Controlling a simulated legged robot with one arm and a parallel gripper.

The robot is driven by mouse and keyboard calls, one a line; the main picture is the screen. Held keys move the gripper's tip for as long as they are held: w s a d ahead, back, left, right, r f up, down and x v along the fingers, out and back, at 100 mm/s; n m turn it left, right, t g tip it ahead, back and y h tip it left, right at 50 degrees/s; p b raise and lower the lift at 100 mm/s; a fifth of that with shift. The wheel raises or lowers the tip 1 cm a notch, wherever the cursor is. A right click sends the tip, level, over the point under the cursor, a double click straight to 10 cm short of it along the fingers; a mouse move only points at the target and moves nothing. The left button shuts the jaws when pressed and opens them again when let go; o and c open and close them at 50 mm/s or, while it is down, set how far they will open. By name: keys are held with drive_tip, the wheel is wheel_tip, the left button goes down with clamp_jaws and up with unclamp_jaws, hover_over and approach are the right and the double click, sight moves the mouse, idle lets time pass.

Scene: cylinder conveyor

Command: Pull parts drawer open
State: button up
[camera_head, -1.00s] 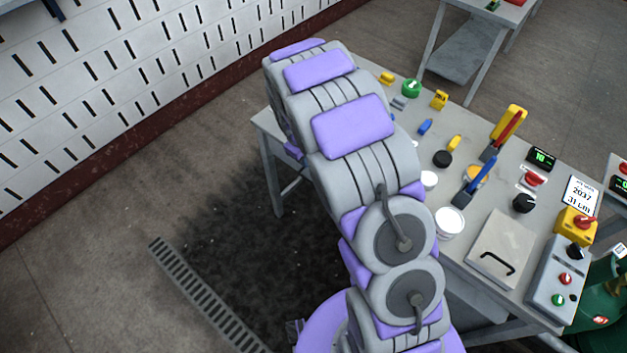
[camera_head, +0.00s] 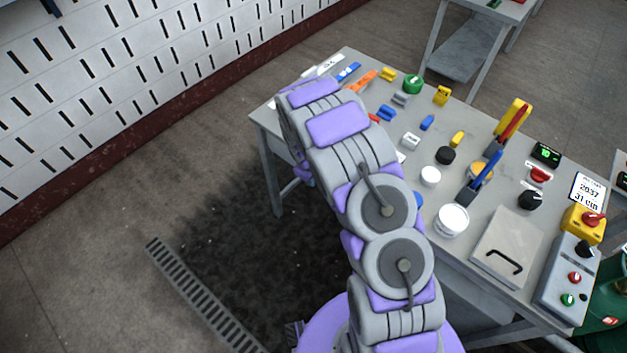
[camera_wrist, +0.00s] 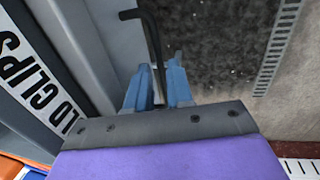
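In the wrist view, a black bent bar handle (camera_wrist: 151,30) stands out from a grey front panel (camera_wrist: 85,40), which looks like the drawer front. My gripper (camera_wrist: 160,65) has two blue fingers, one on each side of the handle. The handle runs between them, close to the left finger, with a narrow gap at the right finger. Contact cannot be made out. The panel looks closed against the table, though its edges are partly cut off. In the head view, my arm hides the gripper, handle and drawer.
A white label reading "LD CLIPS" (camera_wrist: 40,85) lies beside the panel. The grey table (camera_head: 468,130) carries several small coloured parts, white cups, levers and a lidded plate with a black handle (camera_head: 505,248). Dark floor and a drain grate (camera_head: 205,295) lie in front, clear of objects.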

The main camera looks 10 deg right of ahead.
drive_tip(key=shift+w+d+f, duration=0.15)
drive_tip(key=shift+f, duration=0.6)
drive_tip(key=shift+c, duration=0.2)
clamp_jaws()
idle(0.8)
